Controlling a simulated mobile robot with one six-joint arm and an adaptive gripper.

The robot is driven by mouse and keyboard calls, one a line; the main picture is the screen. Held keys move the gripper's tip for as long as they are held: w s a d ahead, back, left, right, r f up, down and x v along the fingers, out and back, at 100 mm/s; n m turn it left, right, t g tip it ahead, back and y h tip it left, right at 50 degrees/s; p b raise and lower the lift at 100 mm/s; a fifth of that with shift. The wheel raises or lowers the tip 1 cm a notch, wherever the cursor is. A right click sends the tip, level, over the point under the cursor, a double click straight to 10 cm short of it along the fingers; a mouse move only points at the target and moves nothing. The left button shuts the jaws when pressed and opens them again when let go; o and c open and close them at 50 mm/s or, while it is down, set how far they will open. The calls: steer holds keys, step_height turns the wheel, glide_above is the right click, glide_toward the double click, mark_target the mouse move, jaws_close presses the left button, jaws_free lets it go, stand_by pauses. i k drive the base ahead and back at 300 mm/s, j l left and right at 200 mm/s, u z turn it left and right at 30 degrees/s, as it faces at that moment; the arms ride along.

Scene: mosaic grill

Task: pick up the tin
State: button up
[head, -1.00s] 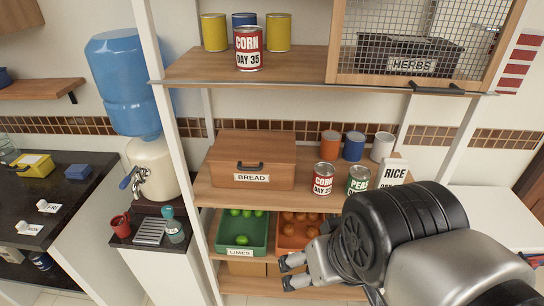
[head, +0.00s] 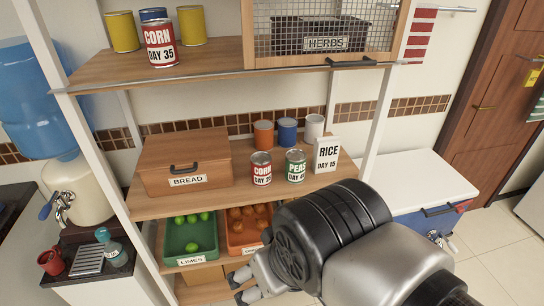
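Several tins stand on the shelf unit. On the middle shelf are a red-and-white CORN tin (head: 261,168), a green-and-white PEAS tin (head: 295,166), and behind them an orange tin (head: 263,134), a blue tin (head: 287,131) and a white tin (head: 314,127). On the top shelf are another CORN tin (head: 161,45), marked DAY 35, two yellow tins (head: 122,32) (head: 192,27) and a blue tin (head: 153,14) mostly hidden. My gripper (head: 238,286) is low in front of the shelves, below the middle-shelf tins and apart from them. Its fingers are spread and look empty.
A RICE box (head: 327,155) stands right of the PEAS tin, and a BREAD box (head: 186,163) to the left. Below are a green LIMES crate (head: 190,257) and an orange crate (head: 240,250). A mesh-fronted cabinet (head: 325,60) is above. A cooler (head: 425,200) stands right.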

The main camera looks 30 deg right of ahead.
mark_target(295, 159)
steer(key=i+l, duration=0.2)
steer(key=i, duration=0.15)
steer(key=i+l+z, duration=0.1)
steer(key=i, duration=0.45)
